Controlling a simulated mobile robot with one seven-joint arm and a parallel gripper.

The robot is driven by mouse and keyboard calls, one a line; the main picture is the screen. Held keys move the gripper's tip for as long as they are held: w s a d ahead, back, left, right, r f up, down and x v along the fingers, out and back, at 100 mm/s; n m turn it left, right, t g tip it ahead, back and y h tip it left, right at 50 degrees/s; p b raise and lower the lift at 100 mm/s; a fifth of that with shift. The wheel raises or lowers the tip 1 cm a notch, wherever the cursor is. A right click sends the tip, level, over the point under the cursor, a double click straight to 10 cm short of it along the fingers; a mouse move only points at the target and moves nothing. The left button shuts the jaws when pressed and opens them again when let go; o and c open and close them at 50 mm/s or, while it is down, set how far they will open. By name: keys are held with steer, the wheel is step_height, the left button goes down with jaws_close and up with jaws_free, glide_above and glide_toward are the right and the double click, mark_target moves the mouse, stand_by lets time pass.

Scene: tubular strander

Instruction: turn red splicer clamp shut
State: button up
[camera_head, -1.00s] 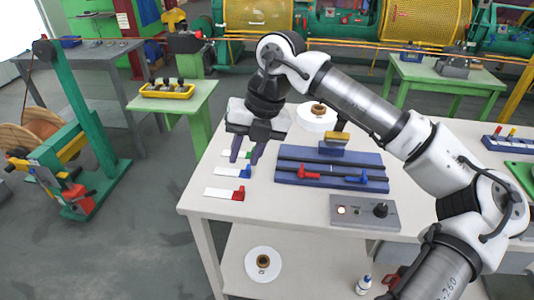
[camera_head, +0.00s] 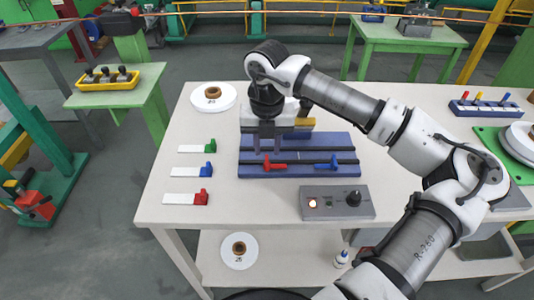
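The blue splicer base (camera_head: 300,170) lies on the white table, with dark rails along it. The red splicer clamp (camera_head: 272,166) sits on its left part. The blue clamp (camera_head: 330,163) sits on its right part. My gripper (camera_head: 267,145) hangs over the left part of the splicer, its fingers pointing down and apart, just behind and above the red clamp. It looks open and empty. I cannot tell whether the fingertips touch the clamp. The gripper hides part of the splicer's back, near the yellow-topped block (camera_head: 305,122).
White strips with green (camera_head: 209,145), blue (camera_head: 208,170) and red (camera_head: 203,197) ends lie to the left. A grey control box (camera_head: 337,202) with a lit button and black knob stands in front. A white spool (camera_head: 213,96) is at the back left. The table's front left is clear.

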mark_target(267, 161)
steer(key=shift+f+p, duration=0.4)
steer(key=shift+f, duration=1.95)
jaws_close()
